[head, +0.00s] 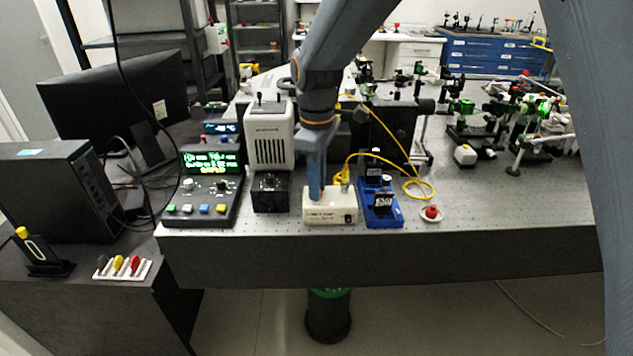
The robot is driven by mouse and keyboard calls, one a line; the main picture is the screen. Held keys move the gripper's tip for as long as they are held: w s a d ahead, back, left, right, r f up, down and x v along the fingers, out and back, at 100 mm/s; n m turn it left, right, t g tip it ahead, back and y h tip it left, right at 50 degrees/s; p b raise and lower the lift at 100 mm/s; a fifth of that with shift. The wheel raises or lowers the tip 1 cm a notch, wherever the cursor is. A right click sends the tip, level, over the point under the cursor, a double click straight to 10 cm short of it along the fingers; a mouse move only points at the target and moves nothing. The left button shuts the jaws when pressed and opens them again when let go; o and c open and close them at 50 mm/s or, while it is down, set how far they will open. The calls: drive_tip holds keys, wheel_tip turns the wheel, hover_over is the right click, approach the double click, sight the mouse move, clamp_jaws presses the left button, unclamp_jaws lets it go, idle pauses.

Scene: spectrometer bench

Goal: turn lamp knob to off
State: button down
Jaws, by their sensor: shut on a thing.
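The cream lamp box (330,213) sits near the front edge of the bench, with a small dark switch or socket on its front right. My gripper (317,188) points down from above, and its blue fingers reach the top left of the box. The fingers are shut on the lamp knob, which they hide; its setting cannot be read. A yellow cable (372,155) runs from the box's top right and loops over the bench.
A black cube (270,192) and a control unit with a lit display (210,162) stand left of the box. A blue device (381,205) stands close on its right, then a red button (432,212). Bare bench (520,205) lies farther right.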

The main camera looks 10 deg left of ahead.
drive_tip(key=n, duration=0.6)
drive_tip(key=shift+a, duration=0.1)
drive_tip(key=n, duration=0.7)
idle(0.4)
drive_tip(key=c, duration=1.7)
unclamp_jaws()
drive_tip(key=shift+o, duration=0.2)
drive_tip(key=shift+r+b, duration=0.75)
drive_tip(key=shift+r, duration=3.2)
